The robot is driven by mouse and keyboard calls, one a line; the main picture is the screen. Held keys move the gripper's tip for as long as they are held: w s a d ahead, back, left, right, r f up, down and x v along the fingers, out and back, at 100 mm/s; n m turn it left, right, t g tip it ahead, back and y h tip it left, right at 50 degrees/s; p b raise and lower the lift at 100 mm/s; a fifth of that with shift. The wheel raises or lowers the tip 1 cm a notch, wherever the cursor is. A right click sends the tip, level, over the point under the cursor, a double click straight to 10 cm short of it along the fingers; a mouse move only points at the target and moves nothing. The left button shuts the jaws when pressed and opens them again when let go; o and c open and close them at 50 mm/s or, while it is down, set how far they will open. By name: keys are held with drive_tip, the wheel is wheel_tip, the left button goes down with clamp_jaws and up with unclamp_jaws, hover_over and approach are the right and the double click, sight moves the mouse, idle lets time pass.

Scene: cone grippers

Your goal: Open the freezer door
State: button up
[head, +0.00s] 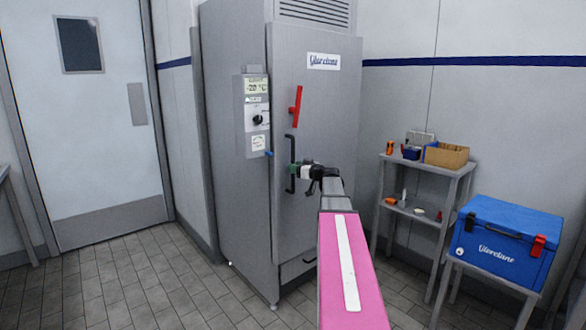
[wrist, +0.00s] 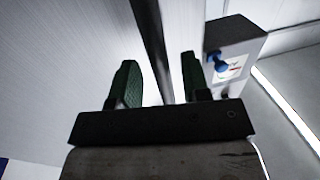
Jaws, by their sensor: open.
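The grey freezer stands upright in the head view, its door (head: 330,125) shut. A black vertical handle (head: 291,180) is on the door's left side, with a red lever (head: 296,104) above it. My gripper (head: 295,169) is at the handle, its fingers partly hidden by the wrist. In the wrist view my gripper (wrist: 160,72) has two green fingers spread apart. I cannot see contact with either finger.
A control box (head: 256,115) with a dial sits left of the door; it also shows in the wrist view (wrist: 238,42). A shelf (head: 425,168) and a blue cooler (head: 505,240) stand at the right. Tiled floor (head: 130,285) is clear at the left.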

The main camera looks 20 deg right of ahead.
drive_tip(key=shift+x, duration=0.85)
clamp_jaws()
